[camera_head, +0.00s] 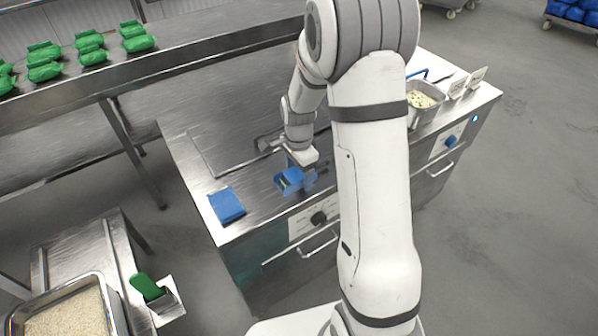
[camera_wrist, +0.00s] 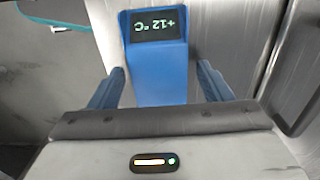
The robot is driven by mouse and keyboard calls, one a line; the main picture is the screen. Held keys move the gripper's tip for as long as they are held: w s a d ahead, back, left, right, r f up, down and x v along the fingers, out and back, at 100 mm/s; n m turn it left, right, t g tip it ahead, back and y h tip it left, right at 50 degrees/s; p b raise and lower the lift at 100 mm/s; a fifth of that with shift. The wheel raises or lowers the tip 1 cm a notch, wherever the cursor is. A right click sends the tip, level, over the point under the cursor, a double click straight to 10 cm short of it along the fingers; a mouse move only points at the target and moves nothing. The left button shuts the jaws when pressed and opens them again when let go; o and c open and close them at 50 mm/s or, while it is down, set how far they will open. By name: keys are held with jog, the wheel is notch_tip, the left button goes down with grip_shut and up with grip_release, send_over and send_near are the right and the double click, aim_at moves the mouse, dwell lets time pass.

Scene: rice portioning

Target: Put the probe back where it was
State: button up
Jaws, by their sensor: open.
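The probe shows in the wrist view as a blue block (camera_wrist: 158,80) with a dark display reading +12 °C, upside down in the picture. In the head view a blue boxy thing (camera_head: 289,180), which looks like the same piece, sits near the front edge of the steel counter. My gripper (camera_wrist: 160,78) is open, one blue finger on each side of the blue block, with gaps visible on both sides. In the head view my gripper (camera_head: 308,172) is low over the counter just right of the blue thing. I cannot see any probe tip.
A flat blue cloth-like piece (camera_head: 227,205) lies left on the counter (camera_head: 190,150). A metal pan of food (camera_head: 424,100) and small white cards (camera_head: 468,84) are at right. Green packs (camera_head: 90,48) line the back shelf. A rice tray (camera_head: 70,312) and green-handled scoop (camera_head: 148,287) are front left.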

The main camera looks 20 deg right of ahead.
aim_at(299, 173)
notch_tip(299, 173, up, 11)
jog(key=s+r+n+t, duration=0.1)
jog(key=s+r+n, duration=0.3)
jog(key=s+n, duration=0.3)
jog(key=s+r+n+t, duration=0.2)
jog(key=s+n, duration=0.5)
jog(key=s, duration=0.7)
jog(key=shift+s+a+r+b, duration=0.25)
jog(key=shift+s+r+b, duration=0.15)
jog(key=shift+r, duration=0.5)
